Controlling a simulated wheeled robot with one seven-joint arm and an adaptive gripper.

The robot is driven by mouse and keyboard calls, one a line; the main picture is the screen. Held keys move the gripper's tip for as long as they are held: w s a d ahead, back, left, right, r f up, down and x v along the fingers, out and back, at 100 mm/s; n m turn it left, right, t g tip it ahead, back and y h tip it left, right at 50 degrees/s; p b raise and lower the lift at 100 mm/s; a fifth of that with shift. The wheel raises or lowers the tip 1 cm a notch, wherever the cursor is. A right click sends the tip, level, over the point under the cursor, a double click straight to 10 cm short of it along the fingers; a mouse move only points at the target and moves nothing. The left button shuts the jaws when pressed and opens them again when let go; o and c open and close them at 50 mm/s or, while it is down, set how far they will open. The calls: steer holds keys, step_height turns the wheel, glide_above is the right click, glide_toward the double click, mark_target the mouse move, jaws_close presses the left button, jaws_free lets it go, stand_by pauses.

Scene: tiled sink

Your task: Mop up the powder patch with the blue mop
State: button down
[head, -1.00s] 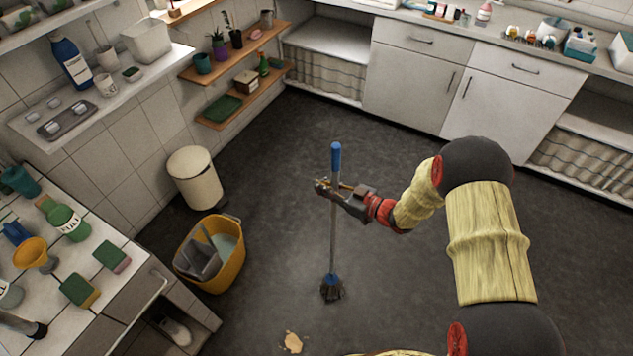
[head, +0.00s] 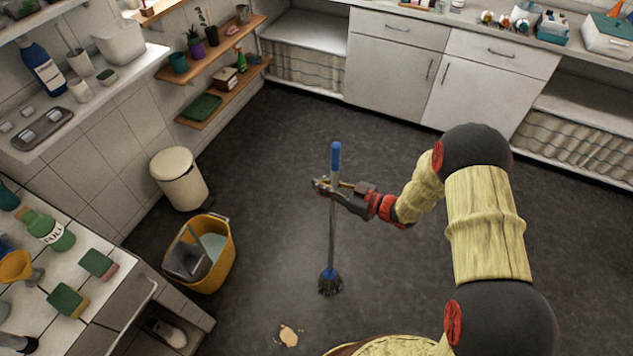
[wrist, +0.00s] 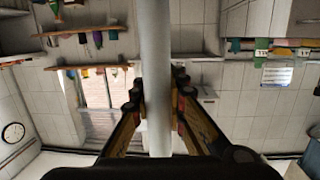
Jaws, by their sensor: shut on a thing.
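The blue mop (head: 333,225) stands nearly upright in the head view, with a blue grip on top and a dark head with a blue collar near the floor. My gripper (head: 326,188) is shut on its grey handle, below the blue grip. In the wrist view the handle (wrist: 155,80) runs between my two fingers (wrist: 158,105). The powder patch (head: 288,335) is a small pale tan spot on the dark floor, lower left of the mop head and apart from it. Whether the mop head touches the floor I cannot tell.
A yellow mop bucket (head: 222,262) and a cream bin (head: 178,178) stand on the floor to the left. A tiled counter (head: 75,325) with bottles and sponges is at the lower left. White cabinets (head: 395,75) line the back. The middle floor is clear.

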steer(key=shift+s+p, duration=0.75)
steer(key=shift+s, duration=2.15)
steer(key=r+b+x, duration=0.2)
steer(key=b+x, duration=0.1)
steer(key=x, duration=1.3)
steer(key=shift+s+a, duration=0.25)
steer(key=shift+a, duration=0.4)
steer(key=shift+d, duration=0.1)
steer(key=w+f+p+v, duration=0.1)
steer(key=f+p+v, duration=0.1)
steer(key=v, duration=1.4)
steer(key=shift+d+f, duration=0.2)
steer(key=shift+d, duration=0.6)
